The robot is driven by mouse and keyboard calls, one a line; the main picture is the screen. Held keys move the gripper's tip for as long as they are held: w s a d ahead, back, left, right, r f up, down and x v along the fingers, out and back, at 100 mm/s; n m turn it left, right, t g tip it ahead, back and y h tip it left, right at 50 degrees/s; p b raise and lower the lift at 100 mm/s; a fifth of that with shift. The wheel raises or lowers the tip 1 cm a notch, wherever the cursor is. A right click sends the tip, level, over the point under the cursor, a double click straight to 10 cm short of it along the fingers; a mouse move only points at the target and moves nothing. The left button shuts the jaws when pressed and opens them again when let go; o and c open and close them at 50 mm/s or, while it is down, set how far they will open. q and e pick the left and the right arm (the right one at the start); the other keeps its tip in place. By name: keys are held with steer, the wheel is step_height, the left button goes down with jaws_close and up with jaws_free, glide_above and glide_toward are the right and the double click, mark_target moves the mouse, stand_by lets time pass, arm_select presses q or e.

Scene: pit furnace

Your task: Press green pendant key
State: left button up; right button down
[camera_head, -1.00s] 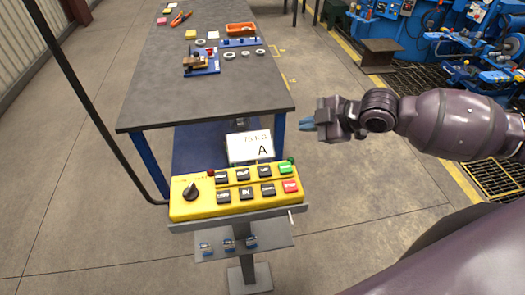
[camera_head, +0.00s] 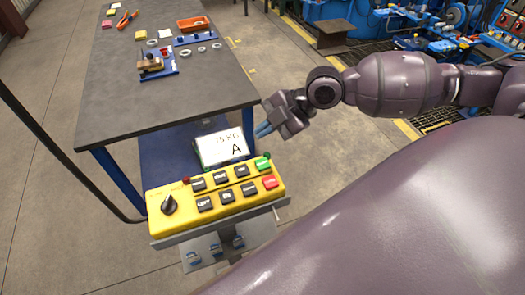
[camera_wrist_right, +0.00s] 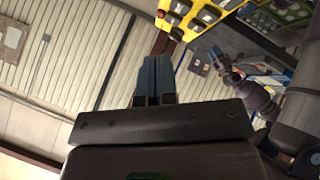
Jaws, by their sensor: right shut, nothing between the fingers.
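The yellow pendant box (camera_head: 215,192) sits on a grey stand in the head view. Its green key (camera_head: 262,163) is at the upper right corner, above a red key (camera_head: 270,182). Several dark keys and a black knob (camera_head: 169,204) fill the rest. My right gripper (camera_head: 262,130) is shut and empty, with blue fingertips above and beyond the green key, apart from it. In the right wrist view the shut blue fingers (camera_wrist_right: 154,78) point up toward part of the yellow box (camera_wrist_right: 190,14). My left gripper is not in view.
A card marked A (camera_head: 221,147) stands right behind the pendant. A grey workbench (camera_head: 115,95) with an orange bin (camera_head: 194,24) and small parts lies beyond. A dark cable or pole (camera_head: 60,155) runs down the left. Blue machines (camera_head: 400,35) stand at the back right.

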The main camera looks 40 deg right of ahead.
steer(key=shift+f, duration=0.15)
steer(key=b, duration=0.4)
glide_above(264, 165)
step_height(264, 165, down, 5)
steer(key=shift+f+b, duration=0.8)
steer(key=shift+f, duration=0.1)
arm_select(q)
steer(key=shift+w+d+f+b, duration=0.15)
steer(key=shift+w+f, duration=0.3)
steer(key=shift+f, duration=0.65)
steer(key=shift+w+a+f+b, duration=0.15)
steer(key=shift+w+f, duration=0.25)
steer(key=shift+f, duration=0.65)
arm_select(e)
steer(key=shift+f, duration=0.9)
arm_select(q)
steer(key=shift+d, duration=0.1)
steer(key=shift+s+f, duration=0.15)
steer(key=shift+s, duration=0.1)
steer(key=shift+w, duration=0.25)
